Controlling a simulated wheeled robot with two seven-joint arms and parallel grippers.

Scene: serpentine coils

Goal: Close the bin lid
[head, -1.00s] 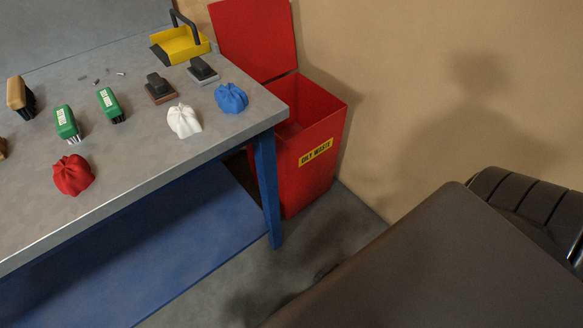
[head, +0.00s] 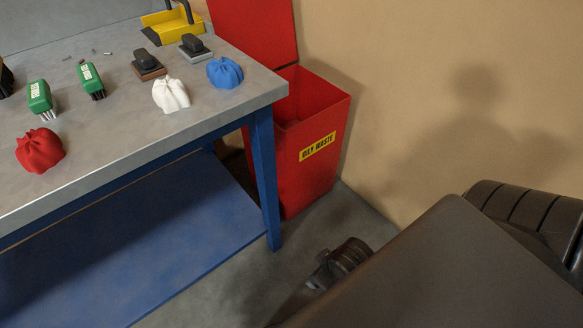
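The red bin (head: 312,175), with a yellow "OILY WASTE" label, stands on the floor just past the table's right end. Its red lid (head: 258,35) is open, standing up at the back of the bin; its top is cut off by the frame. The bin's opening faces up, and part of its inside shows; its left side is hidden by the table. A dark arm of mine fills the lower right, with a dark jointed part of it low in front of the bin. No fingertips of either gripper show.
The grey table (head: 150,137) with blue legs stands left of the bin, its corner close to it. Red, white (head: 171,95) and blue (head: 225,72) cloths, brushes and a yellow dustpan (head: 172,25) lie on it. A tan wall (head: 400,90) stands right.

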